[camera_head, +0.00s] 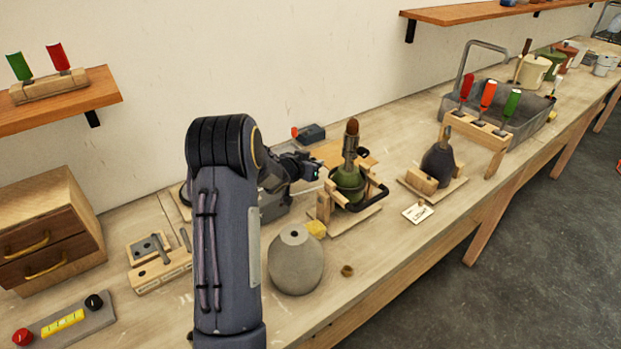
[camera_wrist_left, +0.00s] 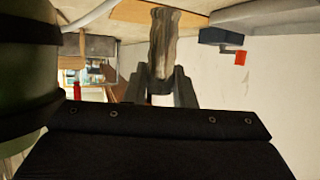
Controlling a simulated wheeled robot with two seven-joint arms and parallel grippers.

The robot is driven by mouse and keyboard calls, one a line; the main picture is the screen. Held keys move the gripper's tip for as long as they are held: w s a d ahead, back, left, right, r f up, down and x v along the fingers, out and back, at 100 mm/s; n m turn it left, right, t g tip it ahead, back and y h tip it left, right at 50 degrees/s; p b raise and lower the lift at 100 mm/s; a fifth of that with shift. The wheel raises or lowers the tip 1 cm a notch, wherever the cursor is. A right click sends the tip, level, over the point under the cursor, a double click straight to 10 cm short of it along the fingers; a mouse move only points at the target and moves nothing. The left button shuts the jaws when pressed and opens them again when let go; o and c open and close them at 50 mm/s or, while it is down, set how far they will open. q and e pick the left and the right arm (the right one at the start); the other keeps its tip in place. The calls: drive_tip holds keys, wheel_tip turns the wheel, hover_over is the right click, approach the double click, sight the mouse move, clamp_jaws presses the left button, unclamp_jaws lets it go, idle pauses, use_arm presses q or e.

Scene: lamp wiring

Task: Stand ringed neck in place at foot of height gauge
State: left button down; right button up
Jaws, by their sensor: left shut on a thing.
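My left gripper (camera_head: 316,171) reaches in behind the green lamp body. In the left wrist view the gripper (camera_wrist_left: 167,88) is shut on an elongated, mottled grey-brown piece (camera_wrist_left: 164,42), apparently the neck. Its rings are hard to make out and its far end runs towards the picture's top edge. In the head view this piece cannot be told apart from what stands around it. The green lamp body (camera_head: 348,181) sits in a wooden cradle with a dark strap; a grey and brown upright part (camera_head: 351,140) rises above it. I cannot pick out the height gauge with certainty.
A dark box with a red part (camera_head: 312,133) lies near the wall. A grey rounded body (camera_head: 296,264) stands in front, with a small brown ring (camera_head: 347,270) beside it. A dark body (camera_head: 438,167) stands on a board to the right. The front edge between is partly clear.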

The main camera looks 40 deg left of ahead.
use_arm(q)
drive_tip(key=shift+f, duration=2)
drive_tip(key=shift+f, duration=0.1)
drive_tip(key=c, duration=1.2)
unclamp_jaws()
